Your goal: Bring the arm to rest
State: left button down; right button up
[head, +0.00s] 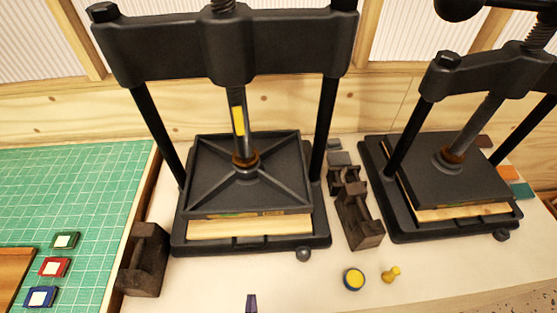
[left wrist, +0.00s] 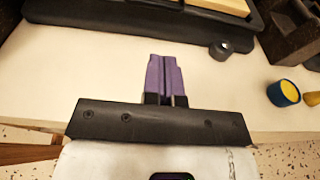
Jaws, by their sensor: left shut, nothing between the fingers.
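My left gripper (head: 251,303) shows only as purple fingertips at the bottom edge of the head view. In the left wrist view its two purple fingers (left wrist: 165,75) are together, with nothing between them. It is in front of the larger black press (head: 250,224), apart from it, over the pale worktop near its front edge. The rest of the left arm is out of the head view. My right gripper is in neither view.
A second black press (head: 455,218) stands at the right. Dark blocks (head: 358,215) sit between the presses. A blue-and-yellow round tin (head: 354,279) and a yellow knob-like piece (head: 391,274) lie in front. A green gridded mat (head: 75,185) covers the left. Pale worktop near the gripper is clear.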

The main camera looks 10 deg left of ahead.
pick_arm(q)
jog(key=s+d+r+m+g+h, duration=0.1)
jog(key=d+r+m+h, duration=0.1)
jog(key=d+m+h, duration=0.7)
jog(key=s+d+r+m+h, duration=0.1)
jog(key=d+r+m+h, duration=0.2)
jog(key=m, duration=1)
jog(key=s+f+m+g+h, duration=0.35)
jog(key=m+g, duration=0.35)
jog(key=m, duration=0.5)
jog(key=s+a+m+g+y, duration=0.25)
jog(key=a+y, duration=0.35)
jog(key=a, duration=0.6)
jog(key=s+a+m+g+y, duration=0.1)
jog(key=s+a+m+y, duration=0.4)
jog(key=a, duration=0.7)
notch_tip(320, 180, up, 17)
jog(key=w+n+y+p, duration=0.1)
jog(key=w+p, duration=0.1)
jog(key=p, duration=1.5)
